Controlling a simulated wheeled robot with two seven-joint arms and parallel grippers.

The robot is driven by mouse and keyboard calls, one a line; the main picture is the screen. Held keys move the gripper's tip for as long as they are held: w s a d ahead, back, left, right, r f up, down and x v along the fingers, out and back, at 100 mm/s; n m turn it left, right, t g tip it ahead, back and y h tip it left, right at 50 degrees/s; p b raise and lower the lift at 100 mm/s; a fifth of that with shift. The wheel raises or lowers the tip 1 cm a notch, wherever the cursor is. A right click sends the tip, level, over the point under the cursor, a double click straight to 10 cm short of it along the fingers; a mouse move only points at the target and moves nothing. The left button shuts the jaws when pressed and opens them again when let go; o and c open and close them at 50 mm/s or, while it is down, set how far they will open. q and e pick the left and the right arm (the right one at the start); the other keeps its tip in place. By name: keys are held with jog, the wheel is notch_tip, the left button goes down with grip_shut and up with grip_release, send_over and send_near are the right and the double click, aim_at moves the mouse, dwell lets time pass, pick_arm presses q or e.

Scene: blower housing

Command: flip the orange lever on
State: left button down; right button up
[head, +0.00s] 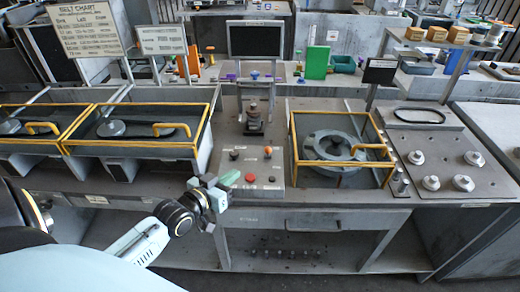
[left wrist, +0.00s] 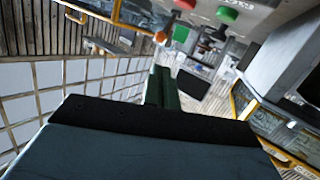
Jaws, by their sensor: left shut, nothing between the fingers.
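The orange lever (head: 268,150) shows as a small orange knob at the upper right of the grey control panel (head: 262,199). In the left wrist view a small orange part (left wrist: 159,37), seemingly the same lever, shows near the top middle. Its exact position, on or off, is too small to tell. My left gripper (head: 227,183) is shut and empty at the panel's front left edge, to the left of and nearer than the lever, apart from it. Its shut fingers also show in the left wrist view (left wrist: 161,88). My right gripper is not in view.
Yellow-framed housings stand left (head: 130,147) and right (head: 341,172). A dark post (head: 253,118) stands behind the panel. The front lip of the bench is clear.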

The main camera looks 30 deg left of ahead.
pick_arm(q)
jog(key=shift+w+f, duration=0.1)
send_near(266, 152)
jog(key=w, duration=0.3)
jog(key=w+f, duration=0.1)
jog(key=w, duration=0.2)
jog(key=shift+w+f, duration=0.2)
jog(key=shift+w, duration=0.15)
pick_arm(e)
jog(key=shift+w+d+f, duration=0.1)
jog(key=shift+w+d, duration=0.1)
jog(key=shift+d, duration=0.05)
pick_arm(q)
jog(key=shift+w+d+r, duration=0.1)
